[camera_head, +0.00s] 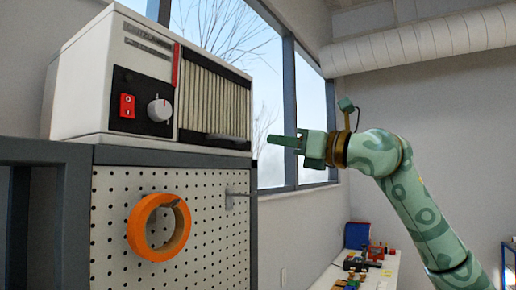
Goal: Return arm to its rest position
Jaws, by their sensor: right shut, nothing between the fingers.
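My right arm comes up from the lower right, green with a swirl pattern. My right gripper (272,139) points left and is shut and empty. In the picture its fingertips lie just right of the lower right corner of a white box-shaped machine (85,75); I cannot tell the gap in depth. The machine has a red switch (127,105), a round knob (160,109) and a slatted front (213,98). My left gripper is not in view.
The machine stands on a dark-framed bench (170,157) with a pegboard side (215,220). An orange tape roll (135,228) hangs on the pegboard. A white table (325,280) with several small items is low at the back. Windows (270,110) line the wall. Open room lies around my gripper's right.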

